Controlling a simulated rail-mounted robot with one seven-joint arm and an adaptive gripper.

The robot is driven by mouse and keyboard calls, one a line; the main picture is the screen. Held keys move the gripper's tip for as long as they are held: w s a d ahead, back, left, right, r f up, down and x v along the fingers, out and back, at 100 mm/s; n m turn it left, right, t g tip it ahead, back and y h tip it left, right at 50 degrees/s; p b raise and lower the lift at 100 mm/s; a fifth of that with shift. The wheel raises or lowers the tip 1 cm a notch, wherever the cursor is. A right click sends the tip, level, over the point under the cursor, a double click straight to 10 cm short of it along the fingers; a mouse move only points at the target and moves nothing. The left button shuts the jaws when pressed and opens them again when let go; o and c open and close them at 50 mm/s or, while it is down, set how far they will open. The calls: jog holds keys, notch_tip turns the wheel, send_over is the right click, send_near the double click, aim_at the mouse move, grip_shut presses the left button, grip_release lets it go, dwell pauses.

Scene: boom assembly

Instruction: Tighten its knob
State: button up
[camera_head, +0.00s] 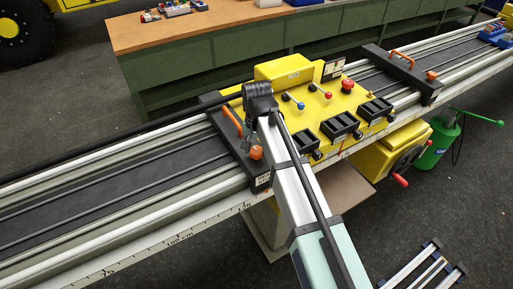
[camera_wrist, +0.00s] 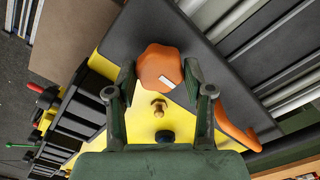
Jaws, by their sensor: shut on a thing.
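An orange lobed knob (camera_wrist: 160,66) with a white mark on it sits on a black crossbar in the wrist view. My gripper (camera_wrist: 160,77) is around it, with one dark finger on each side, shut on it. In the head view the same orange knob (camera_head: 256,153) shows at the front end of the black crossbar (camera_head: 262,180), beside my arm. My wrist hides part of this area and my fingers are hard to make out there. The crossbar's orange handle (camera_head: 231,119) stands behind the knob; it also shows in the wrist view (camera_wrist: 235,127).
A yellow control panel (camera_head: 316,112) with levers and black rocker blocks lies right of the crossbar. A second black crossbar (camera_head: 405,74) with an orange handle and knob is farther right. Rails run along both sides. A green workbench (camera_head: 250,50) stands behind; a green cylinder (camera_head: 438,140) stands right.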

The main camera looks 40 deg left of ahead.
aim_at(256, 150)
jog(key=shift+s+d+f, duration=0.1)
jog(key=shift+d+f, duration=0.05)
jog(key=o, duration=1.2)
jog(key=shift+r, duration=0.3)
notch_tip(256, 150, up, 12)
jog(key=shift+f, duration=0.2)
